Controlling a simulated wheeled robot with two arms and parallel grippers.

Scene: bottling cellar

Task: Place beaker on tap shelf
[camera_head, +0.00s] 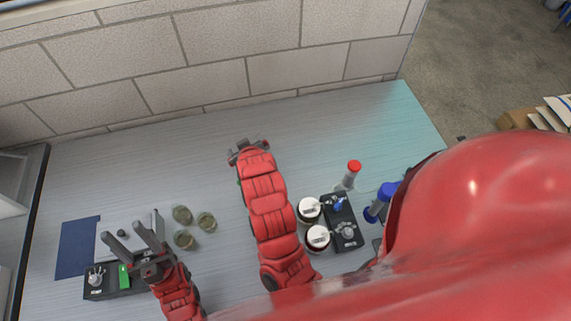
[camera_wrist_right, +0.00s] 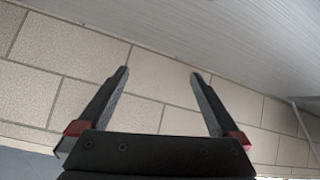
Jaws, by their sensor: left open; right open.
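Several small objects that may be beakers stand close together left of centre: greenish, round glass vessels, one (camera_head: 182,215) at the back, one (camera_head: 206,222) on the right and one (camera_head: 184,240) in front. I cannot tell which is the task's beaker. My left gripper (camera_head: 131,227) is open and empty just left of them, above the table, apart from them. My right gripper (camera_head: 248,150) is near the back of the table by the wall; its spread, empty jaws show in the right wrist view (camera_wrist_right: 160,75). I cannot make out a tap shelf for certain.
A black box with a knob (camera_head: 96,278) and a blue mat (camera_head: 77,248) lie at left. Two white-lidded jars (camera_head: 309,209) (camera_head: 318,237), a black tap unit (camera_head: 343,222) and a red-capped bottle (camera_head: 350,174) stand right of my right arm. The back of the grey table (camera_head: 330,120) is clear.

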